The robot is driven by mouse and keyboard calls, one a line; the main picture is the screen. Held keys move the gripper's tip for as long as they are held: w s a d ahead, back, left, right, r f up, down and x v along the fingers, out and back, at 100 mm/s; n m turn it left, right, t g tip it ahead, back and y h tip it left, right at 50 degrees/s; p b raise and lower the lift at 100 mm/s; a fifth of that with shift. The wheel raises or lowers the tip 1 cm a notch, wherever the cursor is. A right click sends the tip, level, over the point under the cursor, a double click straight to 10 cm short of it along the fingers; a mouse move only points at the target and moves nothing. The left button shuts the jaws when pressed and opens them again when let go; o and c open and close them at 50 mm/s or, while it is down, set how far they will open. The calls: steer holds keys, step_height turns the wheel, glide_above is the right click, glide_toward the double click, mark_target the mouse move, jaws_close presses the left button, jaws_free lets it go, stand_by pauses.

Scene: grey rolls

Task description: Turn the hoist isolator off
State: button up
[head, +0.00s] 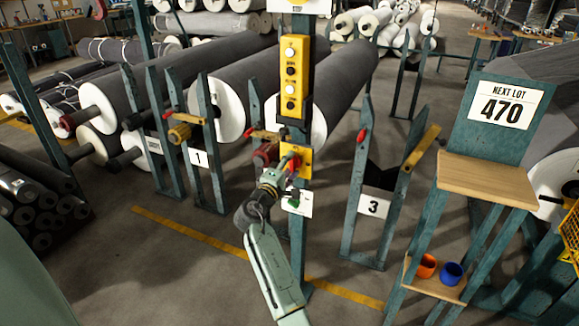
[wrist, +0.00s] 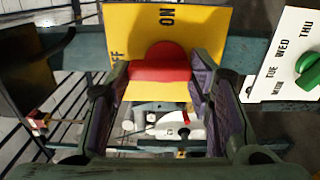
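The hoist isolator is a yellow plate (head: 304,160) with a red handle (head: 294,163), mounted on a teal post. In the wrist view the yellow plate (wrist: 215,25) carries ON at its top and a partly hidden word ending in FF at its left. The red handle (wrist: 160,64) shows between my fingers; I cannot tell clearly which mark it points to. My gripper (head: 284,172) is at the isolator from the front left. In the wrist view my gripper (wrist: 160,80) is open, with one finger on each side of the handle; contact is not clear.
A white weekday panel (wrist: 287,55) with a green knob (wrist: 308,68) sits close beside the isolator. A yellow push-button box (head: 291,75) is higher on the post. Stands and grey rolls (head: 225,85) fill the back. A shelf stand (head: 487,180) is at right.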

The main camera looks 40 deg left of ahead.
steer(key=o, duration=0.4)
steer(key=shift+s, duration=0.1)
steer(key=v, duration=1.2)
